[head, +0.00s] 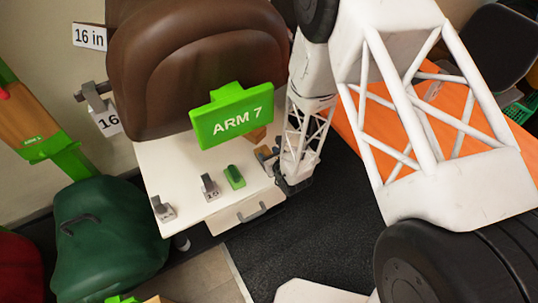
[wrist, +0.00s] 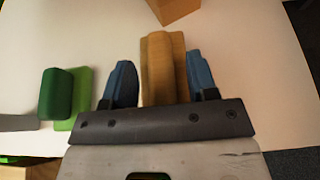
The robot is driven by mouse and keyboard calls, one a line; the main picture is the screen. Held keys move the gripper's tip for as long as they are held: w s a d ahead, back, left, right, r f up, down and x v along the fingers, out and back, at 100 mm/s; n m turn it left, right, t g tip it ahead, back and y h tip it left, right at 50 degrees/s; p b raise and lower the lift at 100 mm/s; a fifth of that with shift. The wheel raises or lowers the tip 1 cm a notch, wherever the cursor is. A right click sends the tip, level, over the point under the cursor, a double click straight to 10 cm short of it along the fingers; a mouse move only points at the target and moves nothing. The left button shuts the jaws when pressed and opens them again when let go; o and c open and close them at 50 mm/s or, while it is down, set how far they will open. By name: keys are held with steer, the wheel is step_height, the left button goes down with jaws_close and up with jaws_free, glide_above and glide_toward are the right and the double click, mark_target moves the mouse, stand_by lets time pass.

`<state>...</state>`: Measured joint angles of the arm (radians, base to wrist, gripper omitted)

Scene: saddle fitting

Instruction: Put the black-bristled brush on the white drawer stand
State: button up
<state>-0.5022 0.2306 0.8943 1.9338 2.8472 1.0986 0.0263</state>
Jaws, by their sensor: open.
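The white drawer stand (head: 170,180) is in the middle of the head view, with a drawer front below its top. A tan wooden piece with a raised ridge lies on its top and shows in the wrist view (wrist: 158,70); in the head view it is small, at the stand's right edge (head: 262,153). No black bristles show, so I cannot tell whether this is the brush. My gripper (wrist: 160,80) is open, with one blue finger on each side of the wooden piece. In the head view my gripper (head: 273,165) is at the stand's right edge.
A green block (head: 234,177) and two grey labelled pieces (head: 209,187) (head: 163,209) stand on the top. Behind are a green "ARM 7" sign (head: 232,115) on a wooden foot and a large brown saddle (head: 190,60). A dark green saddle (head: 105,240) is at left.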

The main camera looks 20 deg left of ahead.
steer(key=shift+r, duration=0.15)
steer(key=v, duration=1.2)
stand_by(1.0)
steer(key=s+d+r+n+g+y, duration=0.1)
steer(key=s+r+n+g+y, duration=0.2)
steer(key=r+n, duration=0.65)
steer(key=s+r+n+g+y, duration=0.15)
steer(key=r+n+g, duration=0.4)
steer(key=r, duration=0.95)
steer(key=s+d+r+n+h, duration=0.4)
steer(key=d+r, duration=0.2)
steer(key=d, duration=0.3)
steer(key=s+d+r+n+t+h, duration=0.1)
steer(key=s+d+r+n+h, duration=0.3)
steer(key=d, duration=0.5)
steer(key=s+d+r+n+h, duration=0.3)
steer(key=s+d+r+h, duration=0.2)
steer(key=d, duration=0.4)
step_height(320, 180, up, 3)
steer(key=shift+s+d+f+n+h, duration=0.15)
steer(key=shift+s+n+h, duration=0.25)
steer(key=shift+h, duration=0.25)
